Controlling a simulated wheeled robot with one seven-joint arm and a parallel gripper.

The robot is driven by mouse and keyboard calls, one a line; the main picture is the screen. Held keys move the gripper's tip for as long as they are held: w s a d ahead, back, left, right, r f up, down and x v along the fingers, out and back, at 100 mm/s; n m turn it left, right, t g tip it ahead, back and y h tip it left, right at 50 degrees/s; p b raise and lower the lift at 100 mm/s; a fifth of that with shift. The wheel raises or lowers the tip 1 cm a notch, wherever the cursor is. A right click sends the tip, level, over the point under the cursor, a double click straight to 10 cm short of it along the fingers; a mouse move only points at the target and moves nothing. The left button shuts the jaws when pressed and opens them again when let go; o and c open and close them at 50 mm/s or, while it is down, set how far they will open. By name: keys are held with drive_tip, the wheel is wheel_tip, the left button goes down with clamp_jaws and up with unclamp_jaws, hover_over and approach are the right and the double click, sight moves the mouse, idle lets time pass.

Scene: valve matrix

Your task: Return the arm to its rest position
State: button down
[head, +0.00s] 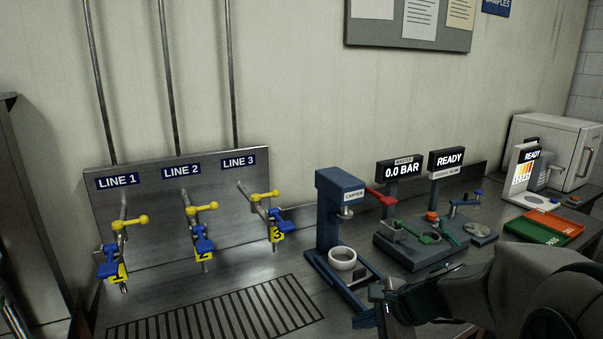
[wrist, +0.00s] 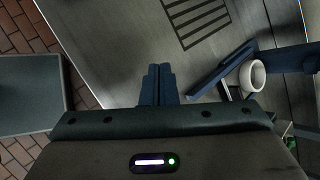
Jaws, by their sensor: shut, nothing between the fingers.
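My gripper (head: 385,296) is at the bottom of the head view, low in front of the bench and just right of the blue capper's base. In the wrist view my gripper (wrist: 157,86) has its two dark blue fingers together, with nothing between them. My dark arm fills the bottom right of the head view and hides part of the bench front.
The blue capper (head: 342,205) with a white cup (head: 342,259) stands close to my gripper; the cup (wrist: 252,75) also shows in the wrist view. Valves with yellow and blue handles (head: 202,228) line the panel left. A grated drain (head: 215,312) lies clear.

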drive_tip(key=s+d+r+n+g+h, duration=0.1)
drive_tip(key=s+n+h, duration=0.5)
drive_tip(key=s+n, duration=0.8)
drive_tip(key=shift+s+d+r+n+g+h, duration=0.3)
drive_tip(key=shift+d+n+g, duration=0.35)
drive_tip(key=shift+n, duration=0.55)
